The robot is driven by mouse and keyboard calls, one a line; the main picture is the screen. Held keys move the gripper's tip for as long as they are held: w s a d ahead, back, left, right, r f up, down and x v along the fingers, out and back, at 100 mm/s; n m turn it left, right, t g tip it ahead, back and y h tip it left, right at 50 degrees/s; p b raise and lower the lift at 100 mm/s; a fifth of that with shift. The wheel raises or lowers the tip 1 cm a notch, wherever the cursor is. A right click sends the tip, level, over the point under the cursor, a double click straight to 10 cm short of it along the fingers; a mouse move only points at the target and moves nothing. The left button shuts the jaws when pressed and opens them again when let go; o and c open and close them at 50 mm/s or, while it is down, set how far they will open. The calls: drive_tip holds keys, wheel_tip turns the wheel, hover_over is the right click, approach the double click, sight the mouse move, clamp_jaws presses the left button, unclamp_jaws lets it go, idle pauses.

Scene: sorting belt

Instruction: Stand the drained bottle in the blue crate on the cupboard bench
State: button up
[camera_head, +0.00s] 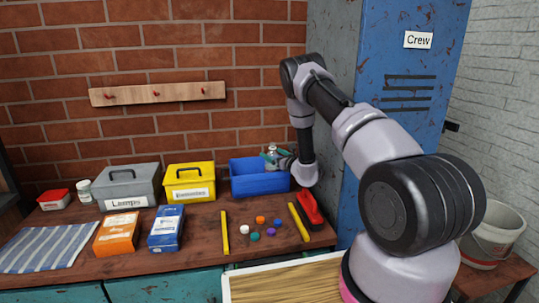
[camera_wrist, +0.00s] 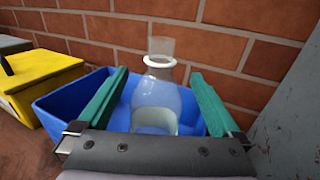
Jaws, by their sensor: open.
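The blue crate (camera_head: 256,184) stands on the bench (camera_head: 190,226) against the brick wall. A clear glass bottle (camera_wrist: 156,97) stands upright in the crate, as the wrist view shows. A little whitish tint shows low in it, and I cannot tell whether that is liquid or the base. My gripper (camera_wrist: 158,100) is open, with one green finger on each side of the bottle and a gap on both sides. In the head view my gripper (camera_head: 276,158) is at the crate's right end, and the bottle is mostly hidden behind it.
A yellow box (camera_head: 190,182) stands left of the crate, then a grey box (camera_head: 131,185). A red-handled brush (camera_head: 309,210) lies in front of the crate's right end. Several coloured caps and two yellow sticks lie on the bench. A blue locker (camera_head: 400,85) rises close on the right.

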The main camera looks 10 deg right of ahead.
drive_tip(key=v, duration=0.9)
drive_tip(key=s+a+r+n+g+y, duration=0.1)
drive_tip(key=a+r+n+g+y, duration=0.2)
drive_tip(key=r, duration=0.4)
drive_tip(key=s+a+r+n+g+y, duration=0.1)
drive_tip(key=a+r+n+y, duration=0.2)
drive_tip(key=a+r, duration=0.35)
drive_tip(key=s+a+r+n+g+y, duration=0.1)
drive_tip(key=s+a+r+n+g, duration=0.3)
drive_tip(key=s+r, duration=0.3)
drive_tip(key=s+a+r+n+g+y, duration=0.1)
drive_tip(key=s+a+r+n+g, duration=0.3)
drive_tip(key=s+r, duration=0.35)
drive_tip(key=s+d+r+n+g+h, duration=0.1)
drive_tip(key=s+r+n+h, duration=0.2)
drive_tip(key=s, duration=0.4)
drive_tip(key=s+d+r+n+g+h, duration=0.2)
drive_tip(key=s+n, duration=0.3)
drive_tip(key=s, duration=0.1)
drive_tip(key=s+d+r+n+t+h, duration=0.4)
drive_tip(key=s+d+h, duration=0.3)
drive_tip(key=s+d, duration=0.4)
drive_tip(key=shift+r+n+t+h, duration=0.25)
drive_tip(key=shift+n+t+h, duration=0.15)
drive_tip(key=shift+n+t, duration=0.35)
